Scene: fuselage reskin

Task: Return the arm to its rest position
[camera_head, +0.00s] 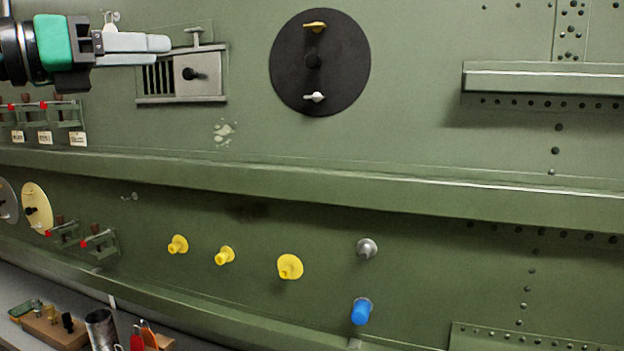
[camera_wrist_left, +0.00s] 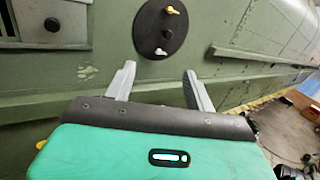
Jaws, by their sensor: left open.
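My left gripper (camera_head: 165,50) comes in from the upper left in the head view, a teal-green body with grey fingers. It is in front of the green fuselage panel, overlapping the left part of a slotted vent plate (camera_head: 207,78). In the left wrist view my left gripper (camera_wrist_left: 158,85) has its two fingers spread apart with nothing between them. Beyond the fingers is the green fuselage wall (camera_wrist_left: 110,80). Whether the fingertips touch anything is not clear, but the wrist view shows them apart from the wall fittings. My right gripper is in neither view.
A black disc (camera_head: 343,62) with a yellow and a white knob sits right of the vent plate. Ledges (camera_head: 420,190) run across the wall. Yellow fittings (camera_head: 290,267), a grey knob (camera_head: 367,248) and a blue fitting (camera_head: 361,312) stick out below. A bench with tools (camera_head: 55,328) is lower left.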

